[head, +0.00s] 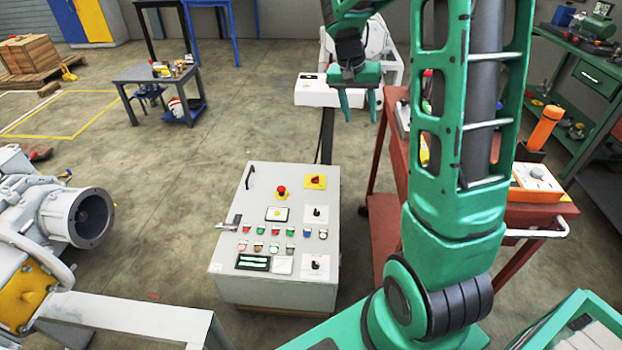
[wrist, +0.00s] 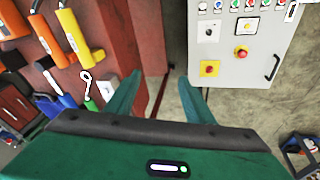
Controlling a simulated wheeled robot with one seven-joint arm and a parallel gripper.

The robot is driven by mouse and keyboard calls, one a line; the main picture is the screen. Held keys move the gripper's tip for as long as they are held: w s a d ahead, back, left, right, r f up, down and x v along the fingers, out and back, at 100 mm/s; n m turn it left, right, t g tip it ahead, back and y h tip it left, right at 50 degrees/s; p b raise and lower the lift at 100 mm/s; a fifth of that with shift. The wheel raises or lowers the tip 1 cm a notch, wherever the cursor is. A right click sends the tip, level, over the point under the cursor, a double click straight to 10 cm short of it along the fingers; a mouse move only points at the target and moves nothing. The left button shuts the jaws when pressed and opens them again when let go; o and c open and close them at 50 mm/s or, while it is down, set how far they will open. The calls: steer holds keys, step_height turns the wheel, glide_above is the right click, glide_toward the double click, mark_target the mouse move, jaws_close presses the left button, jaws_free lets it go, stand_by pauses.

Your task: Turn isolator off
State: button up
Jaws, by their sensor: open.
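A grey control cabinet (head: 229,283) stands on the floor in the middle of the head view. The isolator (head: 315,181), a red knob on a yellow square plate, is at the panel's far right corner. It also shows in the wrist view (wrist: 209,68), right of centre. The knob's exact angle is too small to tell. A red mushroom button (head: 281,190) sits to its left on the panel. My gripper (head: 358,104) is open and empty, beyond the cabinet in the head view, apart from the isolator. Its two green fingers also show in the wrist view (wrist: 160,84).
A red tool cart (head: 385,217) stands close to the cabinet's right, with an orange-handled tool (head: 547,127) on it. A white machine with a round flange (head: 91,217) is on the left. The cabinet has a black handle (head: 250,177). Floor beyond the cabinet's left side is clear.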

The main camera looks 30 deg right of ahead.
steer(key=w+f+m, duration=0.1)
steer(key=w+f, duration=0.5)
steer(key=w, duration=0.5)
steer(key=m+h, duration=0.1)
steer(key=m, duration=0.2)
glide_above(315, 179)
steer(key=s+a, duration=0.3)
steer(key=a, duration=0.1)
step_height(315, 179, down, 18)
steer(key=w+d+f, duration=0.1)
steer(key=f, duration=0.6)
steer(key=w+d+f+m, duration=0.1)
steer(key=f, duration=0.7)
steer(key=w+d+f+m, duration=0.1)
steer(key=w+f, duration=0.1)
steer(key=f, duration=0.5)
steer(key=shift+d+f+t, duration=0.2)
steer(key=shift+d+t, duration=0.05)
steer(key=shift+t, duration=0.05)
